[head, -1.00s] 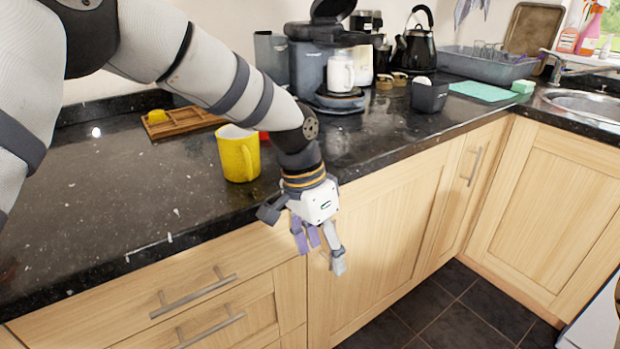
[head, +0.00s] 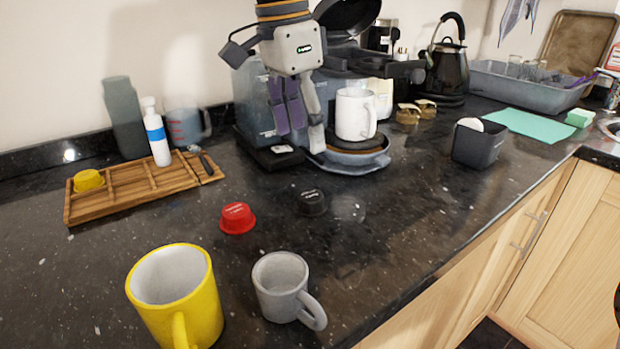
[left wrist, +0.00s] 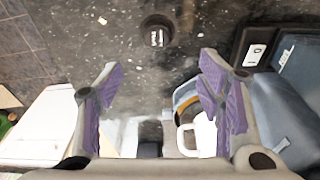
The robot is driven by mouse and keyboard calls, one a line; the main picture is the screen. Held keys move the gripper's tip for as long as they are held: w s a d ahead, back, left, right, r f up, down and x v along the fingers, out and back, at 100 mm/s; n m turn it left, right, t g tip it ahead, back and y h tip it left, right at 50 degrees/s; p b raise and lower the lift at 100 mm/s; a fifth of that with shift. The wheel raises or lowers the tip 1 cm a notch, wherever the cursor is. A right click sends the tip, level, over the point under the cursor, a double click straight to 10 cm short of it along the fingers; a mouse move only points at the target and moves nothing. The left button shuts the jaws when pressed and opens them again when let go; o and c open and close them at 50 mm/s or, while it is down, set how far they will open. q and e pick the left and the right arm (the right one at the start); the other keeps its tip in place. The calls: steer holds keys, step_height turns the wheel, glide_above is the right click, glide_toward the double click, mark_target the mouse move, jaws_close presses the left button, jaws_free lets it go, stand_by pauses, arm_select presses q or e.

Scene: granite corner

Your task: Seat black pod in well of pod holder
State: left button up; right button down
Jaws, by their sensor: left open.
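The black pod (head: 312,202) lies on the dark granite counter, right of a red pod (head: 238,217). In the left wrist view the black pod (left wrist: 157,32) shows beyond the fingertips, roughly centred between them. My left gripper (head: 300,130) points down in front of the coffee machine, open and empty, apart from the pod; its spread purple-padded fingers (left wrist: 158,65) show in the wrist view. The coffee machine (head: 255,105) has its lid raised, partly hidden by my gripper. A wooden compartment tray (head: 140,187) holds a yellow pod (head: 88,180). I cannot tell which part is the pod holder.
A yellow mug (head: 175,295) and a grey mug (head: 281,288) stand at the front. A white mug (head: 355,115) stands on the machine's drip stand. A dark container (head: 478,143) is at right.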

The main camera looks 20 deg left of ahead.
mark_target(310, 194)
arm_select(q)
steer(key=f, duration=0.2)
steer(key=s+f, duration=0.1)
steer(key=shift+d+f, duration=0.25)
steer(key=shift+d, duration=0.15)
steer(key=f, duration=0.4)
steer(key=w+f, duration=0.1)
steer(key=f, duration=0.2)
steer(key=shift+d, duration=0.1)
steer(key=shift+w+f, duration=0.2)
steer(key=shift+f, duration=0.25)
steer(key=c, duration=1)
